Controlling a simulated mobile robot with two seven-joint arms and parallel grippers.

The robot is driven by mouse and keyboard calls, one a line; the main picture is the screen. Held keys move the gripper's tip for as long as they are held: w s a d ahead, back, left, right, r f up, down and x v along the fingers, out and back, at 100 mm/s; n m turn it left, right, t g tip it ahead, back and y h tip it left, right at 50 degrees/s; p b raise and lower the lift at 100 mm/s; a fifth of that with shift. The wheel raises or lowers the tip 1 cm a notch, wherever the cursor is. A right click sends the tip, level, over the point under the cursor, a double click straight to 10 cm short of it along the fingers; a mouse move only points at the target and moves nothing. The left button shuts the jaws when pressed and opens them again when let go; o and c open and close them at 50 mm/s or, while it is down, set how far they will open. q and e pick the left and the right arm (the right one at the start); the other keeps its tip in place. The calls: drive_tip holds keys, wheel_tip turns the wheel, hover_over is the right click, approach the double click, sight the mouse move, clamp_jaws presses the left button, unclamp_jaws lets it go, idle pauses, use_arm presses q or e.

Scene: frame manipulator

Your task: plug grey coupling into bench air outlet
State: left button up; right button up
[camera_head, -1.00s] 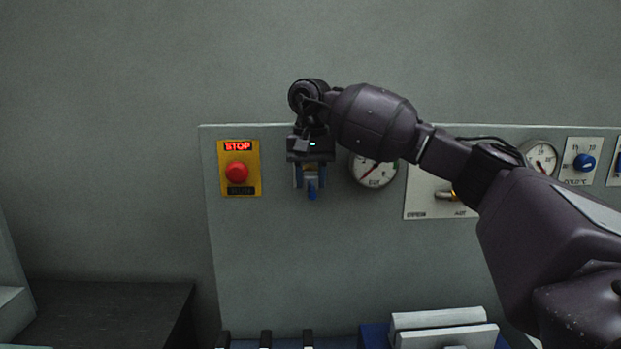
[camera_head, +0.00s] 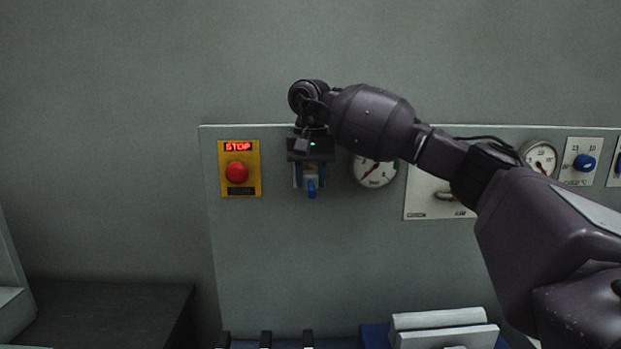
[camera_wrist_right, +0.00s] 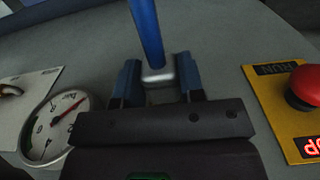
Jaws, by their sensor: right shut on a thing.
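My right gripper (camera_head: 311,172) points at the upright panel, between the stop button and a round gauge. It is shut on the grey coupling (camera_wrist_right: 158,77), which sits between its two blue fingers in the right wrist view. A blue hose (camera_wrist_right: 147,35) runs from the coupling; it hangs below the gripper in the head view (camera_head: 312,189). The bench air outlet cannot be made out; the gripper covers that part of the panel. I cannot tell whether the coupling touches an outlet. My left gripper is not in view.
A yellow plate with a red stop button (camera_head: 237,173) is close left of the gripper. A gauge (camera_head: 374,171) is close on its right. Further right are a lever plate (camera_head: 428,205) and a blue knob (camera_head: 584,162). The lower panel is bare.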

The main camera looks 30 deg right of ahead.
drive_tip(key=shift+w+d, duration=0.1)
drive_tip(key=shift+w, duration=0.05)
drive_tip(key=o, duration=1)
drive_tip(key=shift+c, duration=0.2)
wheel_tip(320, 180, up, 11)
drive_tip(key=shift+f, duration=0.15)
idle(0.3)
